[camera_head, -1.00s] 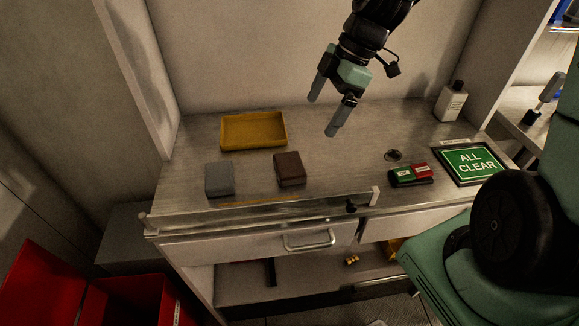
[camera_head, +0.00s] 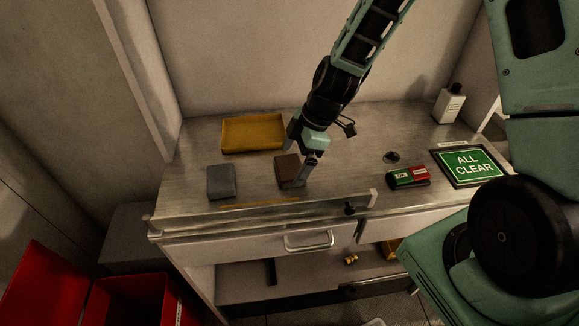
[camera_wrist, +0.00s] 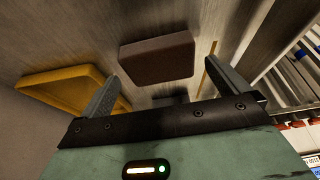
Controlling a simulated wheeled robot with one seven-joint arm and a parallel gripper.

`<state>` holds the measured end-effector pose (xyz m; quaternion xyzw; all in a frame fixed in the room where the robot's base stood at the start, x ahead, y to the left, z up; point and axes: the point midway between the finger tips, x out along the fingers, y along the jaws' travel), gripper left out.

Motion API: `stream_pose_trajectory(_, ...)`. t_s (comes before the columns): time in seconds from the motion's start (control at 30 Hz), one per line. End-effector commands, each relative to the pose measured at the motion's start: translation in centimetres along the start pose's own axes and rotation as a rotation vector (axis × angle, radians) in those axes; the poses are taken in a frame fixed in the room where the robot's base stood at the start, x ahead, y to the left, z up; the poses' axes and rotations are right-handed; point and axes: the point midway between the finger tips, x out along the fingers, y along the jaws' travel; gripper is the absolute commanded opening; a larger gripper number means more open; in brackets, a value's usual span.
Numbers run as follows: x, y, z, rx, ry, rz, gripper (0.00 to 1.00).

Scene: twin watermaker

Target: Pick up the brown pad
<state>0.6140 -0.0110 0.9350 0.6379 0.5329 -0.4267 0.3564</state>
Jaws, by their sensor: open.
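The brown pad (camera_head: 287,169) is a small dark brown block lying flat on the metal counter (camera_head: 340,165), right of the grey pad. My gripper (camera_head: 300,166) is open, low over the counter at the pad, with one finger at its right side. In the wrist view the brown pad (camera_wrist: 157,59) lies beyond and between my two spread fingers (camera_wrist: 178,88), apart from them. In the head view my gripper hides part of the pad's upper right edge.
A yellow tray (camera_head: 252,134) stands behind the pads. A grey pad (camera_head: 221,182) lies to the left. A green and red block (camera_head: 408,177), an ALL CLEAR sign (camera_head: 467,165) and a white bottle (camera_head: 448,103) are to the right. A thin rail (camera_head: 260,212) runs along the front edge.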

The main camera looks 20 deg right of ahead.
Motion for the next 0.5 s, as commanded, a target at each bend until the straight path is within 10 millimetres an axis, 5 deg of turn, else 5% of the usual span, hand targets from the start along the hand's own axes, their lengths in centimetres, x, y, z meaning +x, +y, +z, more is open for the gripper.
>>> stream_pose_trajectory(0.43,1.8,0.0,0.0,0.000,0.000,0.001,1.00)
stream_pose_trajectory(0.5,1.8,0.0,0.0,0.000,0.000,0.001,0.81)
